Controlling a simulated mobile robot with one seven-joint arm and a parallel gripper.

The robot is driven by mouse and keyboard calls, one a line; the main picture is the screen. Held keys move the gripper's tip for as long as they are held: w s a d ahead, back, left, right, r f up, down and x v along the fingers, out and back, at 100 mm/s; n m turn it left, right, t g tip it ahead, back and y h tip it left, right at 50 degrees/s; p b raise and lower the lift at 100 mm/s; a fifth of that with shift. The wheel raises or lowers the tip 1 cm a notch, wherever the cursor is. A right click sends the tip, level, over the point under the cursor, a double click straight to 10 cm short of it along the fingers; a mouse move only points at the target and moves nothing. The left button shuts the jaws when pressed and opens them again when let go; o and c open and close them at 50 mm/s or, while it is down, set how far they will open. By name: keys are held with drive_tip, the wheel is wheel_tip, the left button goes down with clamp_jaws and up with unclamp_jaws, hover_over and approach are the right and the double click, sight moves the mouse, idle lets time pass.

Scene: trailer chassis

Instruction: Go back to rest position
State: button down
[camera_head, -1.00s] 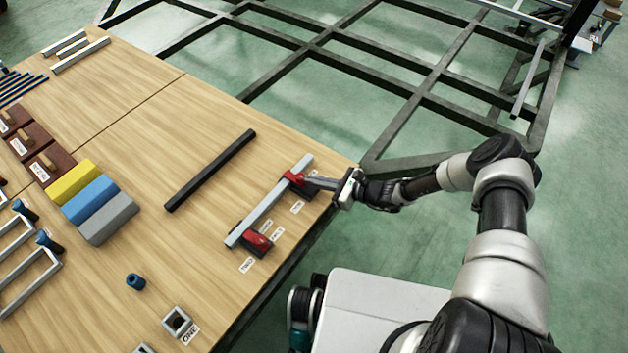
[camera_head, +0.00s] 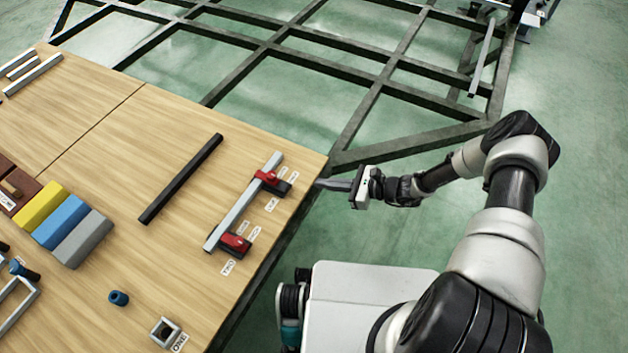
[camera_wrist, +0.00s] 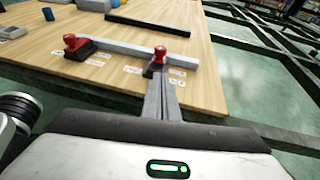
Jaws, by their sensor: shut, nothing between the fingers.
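My gripper (camera_head: 318,184) is shut and empty. In the head view its fingertips are at the right edge of the wooden table (camera_head: 110,240), with my arm reaching in from the right. In the wrist view my gripper (camera_wrist: 162,82) shows its fingers together, pointing toward a red clamp knob (camera_wrist: 160,52). A grey bar (camera_head: 242,202) lies on the table with two red-and-black clamps on it, the upper one (camera_head: 268,179) and the lower one (camera_head: 236,243). The fingertips are apart from the upper clamp in the head view.
A black bar (camera_head: 181,178) lies left of the clamps. Yellow, blue and grey blocks (camera_head: 60,222) are farther left. A blue cylinder (camera_head: 118,298) and a square tube piece (camera_head: 166,332) are near the front. A dark metal chassis frame (camera_head: 345,68) stands behind the table.

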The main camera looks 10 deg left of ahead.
drive_tip(key=shift+s+d, duration=0.1)
drive_tip(key=shift+d, duration=0.05)
idle(0.4)
drive_tip(key=s+d+r+n+g+h, duration=0.15)
drive_tip(key=r+n, duration=0.35)
drive_tip(key=r, duration=0.5)
drive_tip(key=s+d+r+n+g+h, duration=0.1)
drive_tip(key=d+r+n+h, duration=0.25)
drive_tip(key=r, duration=0.65)
drive_tip(key=s+d+r+n+g+h, duration=0.15)
drive_tip(key=r+n, duration=0.35)
drive_tip(key=r, duration=0.5)
drive_tip(key=s+d+r+n+t+h, duration=0.3)
drive_tip(key=s+d+r+n+h, duration=0.15)
drive_tip(key=s+r, duration=0.5)
drive_tip(key=s+d+r+n+t+h, duration=0.3)
drive_tip(key=s+d+r, duration=0.2)
drive_tip(key=s+r, duration=0.45)
wheel_tip(320, 180, up, 24)
drive_tip(key=p, duration=2.4)
drive_tip(key=shift+w+d+r, duration=0.15)
drive_tip(key=shift+w+r, duration=0.05)
drive_tip(key=shift+w, duration=0.15)
